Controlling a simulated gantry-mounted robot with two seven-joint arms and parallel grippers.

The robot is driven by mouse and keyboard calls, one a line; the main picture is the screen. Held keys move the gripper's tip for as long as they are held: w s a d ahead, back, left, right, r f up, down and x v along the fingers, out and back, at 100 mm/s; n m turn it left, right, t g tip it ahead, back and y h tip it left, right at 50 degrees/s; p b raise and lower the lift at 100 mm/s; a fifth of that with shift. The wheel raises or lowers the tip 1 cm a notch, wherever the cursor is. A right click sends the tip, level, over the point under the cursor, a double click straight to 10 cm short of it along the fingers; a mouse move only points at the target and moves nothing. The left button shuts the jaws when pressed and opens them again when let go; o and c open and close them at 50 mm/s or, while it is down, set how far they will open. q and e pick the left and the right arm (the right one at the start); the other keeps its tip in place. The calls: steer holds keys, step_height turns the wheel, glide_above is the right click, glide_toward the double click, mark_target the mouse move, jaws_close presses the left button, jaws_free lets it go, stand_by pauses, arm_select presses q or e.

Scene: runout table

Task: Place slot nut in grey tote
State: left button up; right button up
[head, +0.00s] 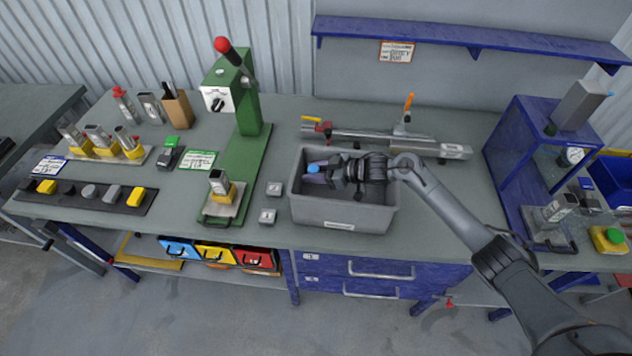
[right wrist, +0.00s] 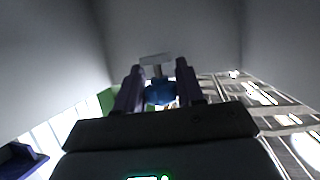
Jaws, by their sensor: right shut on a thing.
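The grey tote (head: 345,215) stands near the front middle of the table. My right gripper (head: 316,174) is inside its opening, toward the left wall, with the arm reaching in from the right. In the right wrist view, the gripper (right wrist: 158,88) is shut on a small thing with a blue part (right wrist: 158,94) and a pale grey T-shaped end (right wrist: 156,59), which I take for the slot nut. A bit of blue (head: 313,168) shows at the fingertips in the head view. I cannot tell whether it touches the tote. My left gripper is not in view.
A green press (head: 247,110) with a red-knobbed lever stands left of the tote. A rail fixture (head: 440,149) lies behind the tote. A blue frame (head: 510,150) stands at the right.

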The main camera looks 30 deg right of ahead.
steer(key=shift+f, duration=1.95)
steer(key=shift+f, duration=0.1)
steer(key=shift+f+b, duration=0.5)
steer(key=o, duration=1)
steer(key=shift+f, duration=0.1)
steer(key=shift+o, duration=0.2)
